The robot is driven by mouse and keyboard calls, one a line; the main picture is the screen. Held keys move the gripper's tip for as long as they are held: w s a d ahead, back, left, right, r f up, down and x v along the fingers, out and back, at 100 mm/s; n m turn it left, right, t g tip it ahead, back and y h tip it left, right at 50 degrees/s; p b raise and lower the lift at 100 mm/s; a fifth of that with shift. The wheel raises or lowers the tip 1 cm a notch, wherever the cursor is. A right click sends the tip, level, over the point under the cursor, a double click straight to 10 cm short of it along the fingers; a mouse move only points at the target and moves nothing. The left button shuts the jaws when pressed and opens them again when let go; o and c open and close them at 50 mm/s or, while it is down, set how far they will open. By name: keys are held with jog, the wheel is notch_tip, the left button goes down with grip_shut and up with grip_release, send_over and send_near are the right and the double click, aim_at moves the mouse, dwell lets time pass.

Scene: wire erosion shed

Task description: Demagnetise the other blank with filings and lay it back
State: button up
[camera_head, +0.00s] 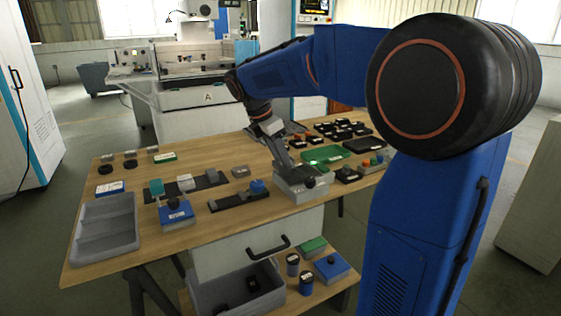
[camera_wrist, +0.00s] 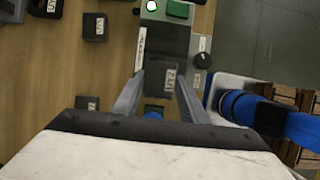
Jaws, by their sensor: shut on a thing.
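My gripper (camera_head: 284,166) is over the light grey box unit (camera_head: 300,190) near the table's front edge; it also shows in the wrist view (camera_wrist: 163,80). Its jaws are shut on a dark grey block with a label that looks like UYZ (camera_wrist: 168,78). The block is at the unit's top face; I cannot tell whether it touches. The wrist view shows the unit (camera_wrist: 171,42) with a lit green lamp (camera_wrist: 152,5), a green button (camera_wrist: 180,10) and a black knob (camera_wrist: 203,60). Filings are too small to make out.
Other dark labelled blocks (camera_wrist: 95,27) (camera_wrist: 87,103) lie on the wooden table beside the unit. A green mat (camera_head: 327,154) and several black pieces (camera_head: 342,129) lie behind it. A grey tray (camera_head: 106,225) fills the left end. Bare wood shows at front centre.

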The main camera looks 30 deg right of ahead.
jog(key=shift+r, duration=2.3)
jog(key=shift+w, duration=0.1)
